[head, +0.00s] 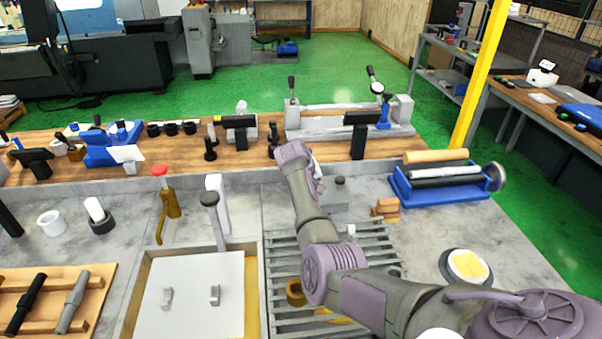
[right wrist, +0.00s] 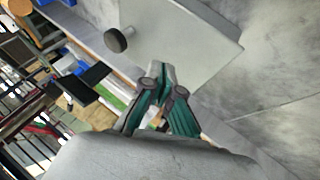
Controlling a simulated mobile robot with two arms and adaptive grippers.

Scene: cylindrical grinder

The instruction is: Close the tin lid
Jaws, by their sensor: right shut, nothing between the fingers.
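A round tin (head: 467,265) with a pale rim and yellow contents stands open on the grey worktop at the right of the head view. A round grey disc (head: 497,176) stands on edge by the right end of a blue tray; I cannot tell whether it is the tin's lid. My right arm reaches from the lower right to the back of the worktop; its gripper is mostly hidden there. In the right wrist view the right gripper's teal fingers (right wrist: 164,90) are shut and empty, close to a grey block (right wrist: 185,40) with a dark knob. My left gripper is not visible.
The blue tray (head: 440,195) with rollers lies behind the tin. A slotted grate (head: 375,250) and a white panel (head: 190,292) with two handles lie left of it. Upright levers (head: 213,215) rise from the worktop. The surface around the tin is clear.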

